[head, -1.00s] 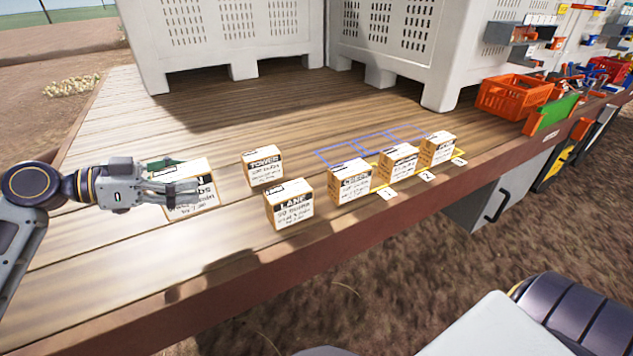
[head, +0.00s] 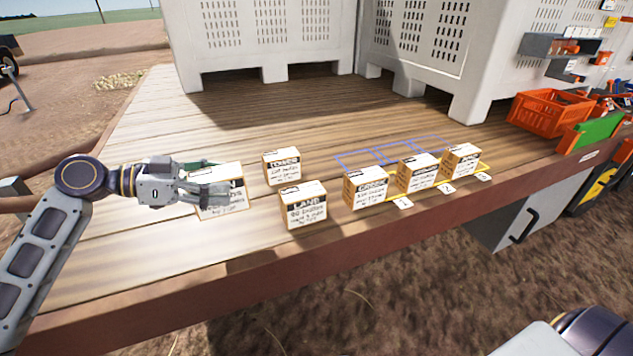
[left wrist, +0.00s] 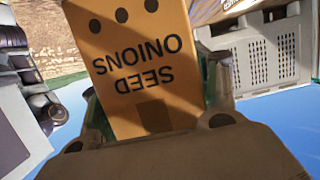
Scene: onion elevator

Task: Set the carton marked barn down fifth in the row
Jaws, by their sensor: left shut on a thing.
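My left gripper (head: 207,187) is shut on a carton (head: 222,205) at the left of the wooden deck. The fingers hide most of its label; only a final N shows in the head view. In the left wrist view the carton (left wrist: 145,70) sits between the fingers, its side printed "SEED ONIONS" upside down. The row has three cartons at the right: a near one (head: 366,188), a middle one (head: 417,172) and a far one (head: 461,159). Blue outlined spaces (head: 385,152) lie behind them. My right gripper is out of view.
A carton marked tower (head: 282,167) and a carton marked land or lane (head: 303,207) stand apart, between the held carton and the row. Large pale bins (head: 265,45) stand behind. An orange crate (head: 548,115) is at the right. The deck's front edge (head: 300,258) is near the cartons.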

